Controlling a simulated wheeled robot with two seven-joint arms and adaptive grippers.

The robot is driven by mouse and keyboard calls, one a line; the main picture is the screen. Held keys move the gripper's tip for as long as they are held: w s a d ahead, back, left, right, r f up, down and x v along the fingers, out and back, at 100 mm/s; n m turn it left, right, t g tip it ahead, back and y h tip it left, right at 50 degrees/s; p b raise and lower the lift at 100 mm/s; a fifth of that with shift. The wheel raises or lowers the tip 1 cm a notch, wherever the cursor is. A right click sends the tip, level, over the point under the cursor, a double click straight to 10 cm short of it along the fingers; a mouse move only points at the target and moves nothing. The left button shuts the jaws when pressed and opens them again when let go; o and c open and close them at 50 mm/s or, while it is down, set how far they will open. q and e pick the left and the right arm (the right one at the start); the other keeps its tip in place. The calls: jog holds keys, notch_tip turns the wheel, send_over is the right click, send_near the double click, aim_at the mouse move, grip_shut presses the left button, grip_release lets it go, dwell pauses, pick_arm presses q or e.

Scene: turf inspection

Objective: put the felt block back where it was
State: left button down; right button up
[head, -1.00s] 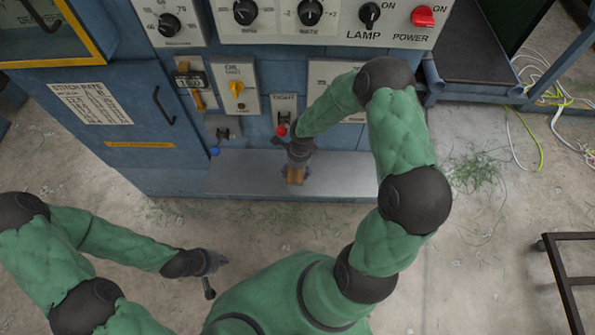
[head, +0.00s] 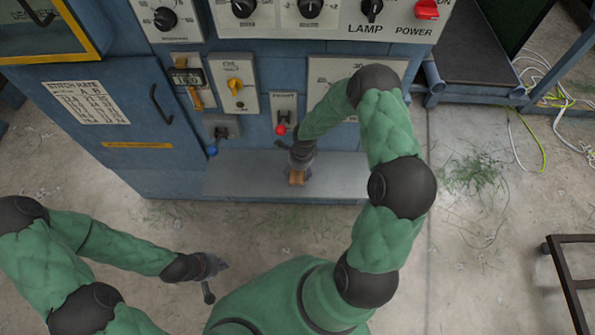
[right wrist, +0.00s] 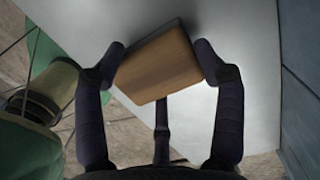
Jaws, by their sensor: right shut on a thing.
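The felt block (right wrist: 160,65) has a tan, wood-like body with a thin dark grey layer along one edge. In the right wrist view it sits between the fingers of my right gripper (right wrist: 158,64), which is shut on it. In the head view the block (head: 297,179) shows small below my right gripper (head: 298,168), over the grey shelf (head: 235,178) at the machine's foot. I cannot tell whether it touches the shelf. My left gripper (head: 214,278) is low at the left over the floor, empty, its fingers spread apart.
The blue machine front rises behind the shelf. The shelf is clear left of the block. Loose cables (head: 545,75) lie at the right.

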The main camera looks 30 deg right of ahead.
jog(key=shift+f, duration=0.15)
jog(key=o, duration=1.1)
